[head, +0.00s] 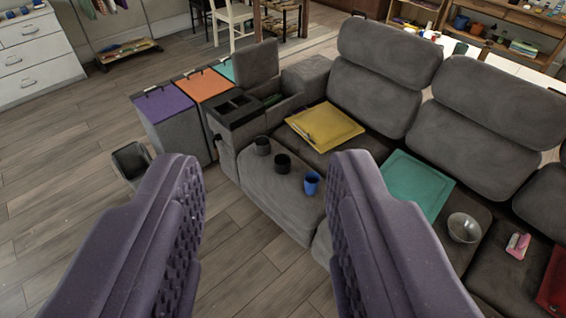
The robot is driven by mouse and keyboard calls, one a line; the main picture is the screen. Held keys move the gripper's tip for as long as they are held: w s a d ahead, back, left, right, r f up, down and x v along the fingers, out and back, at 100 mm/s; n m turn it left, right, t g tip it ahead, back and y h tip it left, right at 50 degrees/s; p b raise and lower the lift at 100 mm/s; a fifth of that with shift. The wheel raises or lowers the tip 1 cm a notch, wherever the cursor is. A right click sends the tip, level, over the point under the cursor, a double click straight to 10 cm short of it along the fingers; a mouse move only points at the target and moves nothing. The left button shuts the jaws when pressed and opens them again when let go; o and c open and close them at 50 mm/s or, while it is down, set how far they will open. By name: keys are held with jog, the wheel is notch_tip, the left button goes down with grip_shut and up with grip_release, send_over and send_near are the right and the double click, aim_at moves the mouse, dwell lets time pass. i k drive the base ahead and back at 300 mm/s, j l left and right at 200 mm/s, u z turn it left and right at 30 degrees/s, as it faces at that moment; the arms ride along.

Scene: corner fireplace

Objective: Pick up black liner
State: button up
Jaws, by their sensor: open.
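My gripper (267,168) is open, with its two purple ridged fingers wide apart in the foreground and nothing between them. Beyond the fingers, two small dark cup-shaped pieces stand on the grey sofa seat: a dark grey one (263,146) and a blacker one (283,164), which looks like the black liner. A blue cup-shaped piece (311,184) stands to their right. In the picture the black liner appears between the fingertips, but it is farther away and untouched.
The sofa (268,200) holds a yellow tray (325,126), a teal tray (417,184) and a glass bowl (463,228). A black cup-holder console (237,108) is behind the cups. Lidded bins (165,104) stand left. The wood floor (60,180) is mostly clear.

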aim_at(282, 162)
jog(key=i+j+z, duration=0.3)
jog(key=i+j, duration=0.8)
jog(key=i, duration=0.5)
jog(key=i+j+z, duration=0.3)
jog(key=i+j, duration=1.15)
